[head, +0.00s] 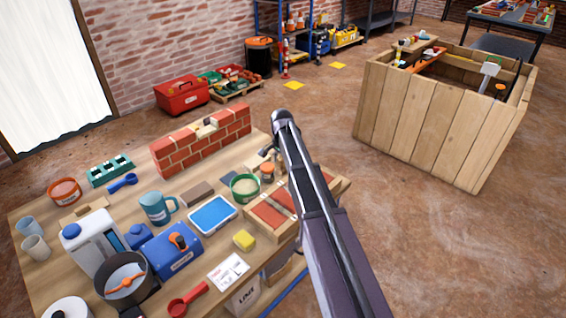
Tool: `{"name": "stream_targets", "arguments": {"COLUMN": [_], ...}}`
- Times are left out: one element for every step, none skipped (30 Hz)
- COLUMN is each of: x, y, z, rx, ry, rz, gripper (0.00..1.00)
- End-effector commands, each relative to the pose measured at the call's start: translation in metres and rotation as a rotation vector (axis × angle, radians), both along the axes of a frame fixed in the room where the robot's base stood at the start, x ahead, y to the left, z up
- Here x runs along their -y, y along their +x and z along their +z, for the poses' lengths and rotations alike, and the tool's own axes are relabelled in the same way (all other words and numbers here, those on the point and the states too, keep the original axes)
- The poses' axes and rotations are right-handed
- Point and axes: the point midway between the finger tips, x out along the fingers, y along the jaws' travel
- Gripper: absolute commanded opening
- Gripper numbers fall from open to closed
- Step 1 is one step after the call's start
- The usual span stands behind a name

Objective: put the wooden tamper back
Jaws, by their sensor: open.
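I cannot single out the wooden tamper for certain in the head view. A brown block (197,194) lies flat on the wooden workbench (60,218), and a small pale piece (206,126) sits on the low brick wall (203,141). My arm reaches across the bench's right side, and my gripper (267,154) shows small and partly hidden beside the arm's far end. It is open, above the bench's back right part, near an orange-topped jar (267,171). No held object shows.
A green tub (245,187), a blue tray (212,215), a mug (156,208), a blue box (172,254) and a yellow sponge (244,240) crowd the bench. A wooden tray (262,235) holds red bricks. A large wooden crate (430,125) with tools stands right, across clear floor.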

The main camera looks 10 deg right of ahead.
Motion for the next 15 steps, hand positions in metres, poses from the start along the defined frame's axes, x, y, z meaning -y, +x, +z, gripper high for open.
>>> {"name": "stream_targets", "arguments": {"x": [0.0,0.0,0.0,0.0,0.0,0.0,0.0,0.0,0.0,0.0,0.0,0.0,0.0,0.0,0.0], "y": [0.0,0.0,0.0,0.0,0.0,0.0,0.0,0.0,0.0,0.0,0.0,0.0,0.0,0.0,0.0], "z": [0.0,0.0,0.0,0.0,0.001,0.001,0.002,0.003,0.004,0.005,0.006,0.008,0.01,0.012,0.015], "rx": [0.0,0.0,0.0,0.0,0.0,0.0,0.0,0.0,0.0,0.0,0.0,0.0,0.0,0.0,0.0], "ry": [0.0,0.0,0.0,0.0,0.0,0.0,0.0,0.0,0.0,0.0,0.0,0.0,0.0,0.0,0.0], "rz": [0.0,0.0,0.0,0.0,0.0,0.0,0.0,0.0,0.0,0.0,0.0,0.0,0.0,0.0,0.0], "gripper": [0.73,0.73,0.73,0.73,0.73,0.73,0.73,0.73,0.73,0.73,0.73,0.73,0.73,0.73,0.73]}}
